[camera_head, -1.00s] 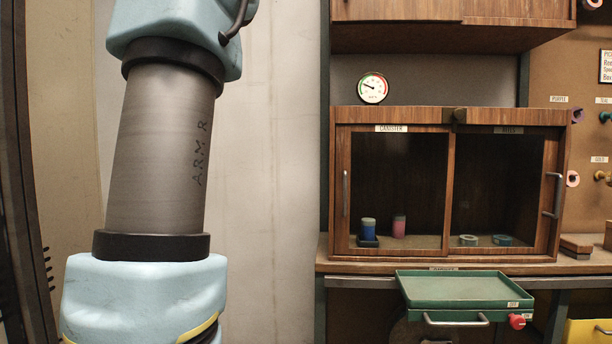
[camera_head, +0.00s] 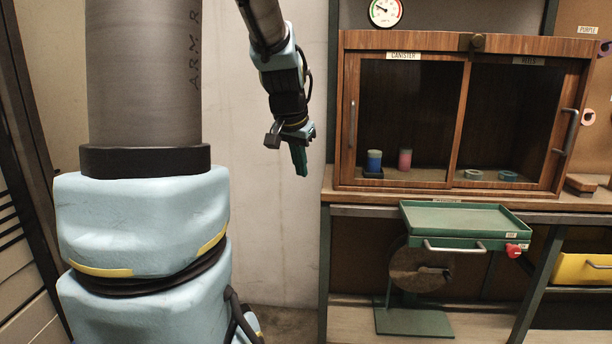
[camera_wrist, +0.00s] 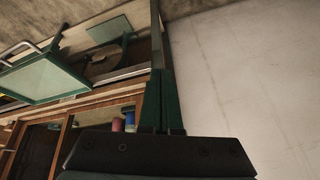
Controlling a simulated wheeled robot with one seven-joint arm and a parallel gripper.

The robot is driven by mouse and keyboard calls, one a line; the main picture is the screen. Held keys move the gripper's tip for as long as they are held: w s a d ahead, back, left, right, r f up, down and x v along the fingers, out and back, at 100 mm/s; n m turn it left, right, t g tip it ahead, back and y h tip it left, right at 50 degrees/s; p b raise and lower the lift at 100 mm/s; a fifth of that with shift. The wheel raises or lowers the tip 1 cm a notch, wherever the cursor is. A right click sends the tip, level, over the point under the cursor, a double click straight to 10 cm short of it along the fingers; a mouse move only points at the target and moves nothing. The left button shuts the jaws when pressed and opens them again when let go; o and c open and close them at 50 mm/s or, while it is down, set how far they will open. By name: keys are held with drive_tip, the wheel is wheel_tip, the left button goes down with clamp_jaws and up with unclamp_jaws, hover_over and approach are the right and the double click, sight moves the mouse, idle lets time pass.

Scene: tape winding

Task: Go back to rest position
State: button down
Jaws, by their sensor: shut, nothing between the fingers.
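My gripper (camera_head: 300,160) hangs in the upper middle of the head view, fingers pointing down, in front of the pale wall and left of the wooden cabinet. Its green fingers are together and empty. In the wrist view my gripper (camera_wrist: 162,85) shows its fingers side by side with nothing between them. It is apart from the cabinet and the tray. My large grey and blue arm links fill the left of the head view.
A wooden cabinet (camera_head: 348,110) with dark panes holds a blue canister (camera_head: 374,160), a pink canister (camera_head: 405,160) and two reels. Below it a green tray (camera_head: 465,217) juts out above a wheel on a green stand (camera_head: 415,322). A yellow bin (camera_head: 582,268) is at right.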

drive_tip(key=s+a+f+n+g+y, duration=0.1)
drive_tip(key=s+a+f+n+g, duration=0.3)
drive_tip(key=s+f, duration=1.05)
wheel_tip(320, 180, up, 14)
drive_tip(key=s+a+p, duration=0.1)
drive_tip(key=s+p, duration=0.1)
drive_tip(key=p, duration=1)
drive_tip(key=shift+s+a+n+t+p, duration=0.15)
drive_tip(key=shift+a+n+t+p, duration=0.15)
drive_tip(key=shift+n+p, duration=0.1)
drive_tip(key=shift+r, duration=0.1)
